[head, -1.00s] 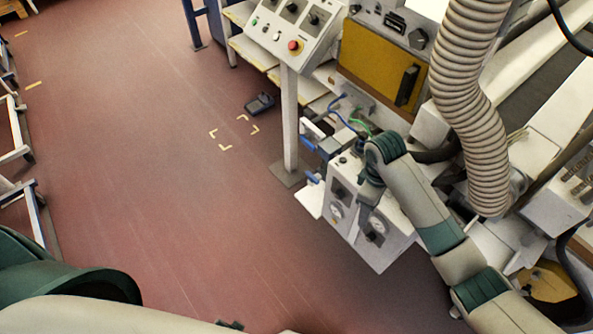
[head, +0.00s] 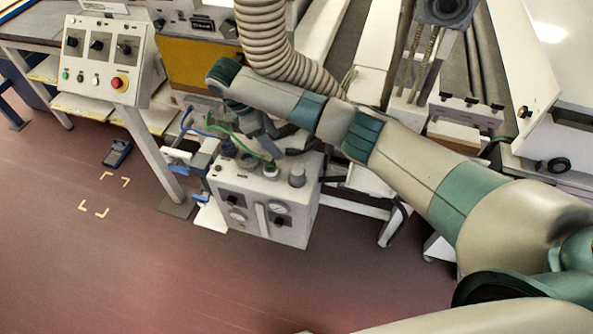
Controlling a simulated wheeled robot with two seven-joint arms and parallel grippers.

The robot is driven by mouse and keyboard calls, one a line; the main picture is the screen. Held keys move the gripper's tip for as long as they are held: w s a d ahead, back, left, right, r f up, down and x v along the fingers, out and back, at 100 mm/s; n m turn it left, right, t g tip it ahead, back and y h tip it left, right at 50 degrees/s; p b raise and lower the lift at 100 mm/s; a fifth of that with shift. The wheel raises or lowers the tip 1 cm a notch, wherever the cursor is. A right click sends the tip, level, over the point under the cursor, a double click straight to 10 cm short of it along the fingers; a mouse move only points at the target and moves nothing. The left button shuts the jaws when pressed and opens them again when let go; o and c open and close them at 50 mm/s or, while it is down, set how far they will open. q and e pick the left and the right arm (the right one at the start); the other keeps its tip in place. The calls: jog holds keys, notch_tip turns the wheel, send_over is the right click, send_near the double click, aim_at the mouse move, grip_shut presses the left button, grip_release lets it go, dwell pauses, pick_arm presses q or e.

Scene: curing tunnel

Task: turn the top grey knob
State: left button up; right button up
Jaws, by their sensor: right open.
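A white control box (head: 252,208) stands at the centre. A short grey cylindrical knob (head: 297,175) stands upright on its top, near the right edge. The front face carries a darker upper-left knob (head: 233,199), a lower-right knob (head: 279,222) and small round gauges. My right arm reaches in from the right, and my right gripper (head: 272,153) points down over the box's top, left of the grey cylinder and apart from it. It is open; its fingertips are small and partly lost against the cables. My left gripper is not in view.
Blue and green cables (head: 222,130) run to connectors on the box top. A ribbed hose (head: 275,50) hangs close behind my right arm. A control panel (head: 100,55) with a red button stands at left. Red floor (head: 100,260) is free at front left.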

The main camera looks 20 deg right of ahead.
jog(key=b, duration=0.2)
send_near(296, 170)
jog(key=p+x, duration=0.3)
jog(key=x, duration=0.6)
jog(key=shift+s+d, duration=0.1)
jog(key=shift+s, duration=0.05)
jog(key=shift+d+f, duration=0.25)
jog(key=shift+f, duration=0.45)
jog(key=c, duration=1)
